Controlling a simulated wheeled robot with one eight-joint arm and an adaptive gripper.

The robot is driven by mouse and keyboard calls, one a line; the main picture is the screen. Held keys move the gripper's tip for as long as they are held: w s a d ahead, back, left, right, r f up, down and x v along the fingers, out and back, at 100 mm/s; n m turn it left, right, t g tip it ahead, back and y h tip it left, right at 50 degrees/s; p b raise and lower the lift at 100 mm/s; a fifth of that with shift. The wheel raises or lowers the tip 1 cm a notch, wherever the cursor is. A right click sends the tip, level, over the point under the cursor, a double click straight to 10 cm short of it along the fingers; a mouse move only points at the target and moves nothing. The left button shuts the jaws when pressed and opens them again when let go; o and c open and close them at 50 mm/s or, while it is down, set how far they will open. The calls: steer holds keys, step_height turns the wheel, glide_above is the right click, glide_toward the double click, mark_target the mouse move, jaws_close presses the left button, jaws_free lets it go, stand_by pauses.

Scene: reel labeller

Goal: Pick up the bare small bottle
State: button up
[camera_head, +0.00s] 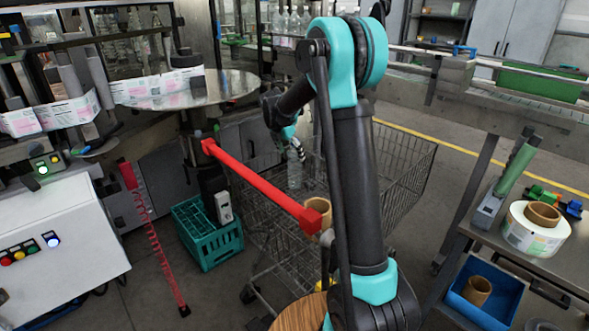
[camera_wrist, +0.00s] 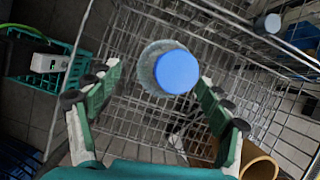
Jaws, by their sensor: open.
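A small clear bottle with a blue cap (camera_wrist: 178,71) stands in the wire trolley, seen from above in the wrist view; I see no label on it. In the head view a clear bottle (camera_head: 295,172) shows below my gripper (camera_head: 298,140), partly hidden by the fingers and arm. My gripper (camera_wrist: 158,73) is open in the wrist view, with one finger on each side of the bottle's near edge. The fingers look apart from it. How far above the bottle they are I cannot tell.
The wire trolley (camera_head: 405,185) surrounds the bottle. A grey-capped item (camera_wrist: 268,23) is at the upper right in the wrist view. A cardboard core (camera_wrist: 260,167) lies near the right finger. A red bar (camera_head: 262,185) crosses by the trolley; a teal crate (camera_head: 207,245) stands left.

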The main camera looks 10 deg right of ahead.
steer(key=x, duration=0.5)
steer(key=shift+w+d+r, duration=0.1)
steer(key=shift+d+r, duration=0.05)
steer(key=shift+d, duration=0.25)
steer(key=shift+c, duration=0.5)
steer(key=c, duration=1.7)
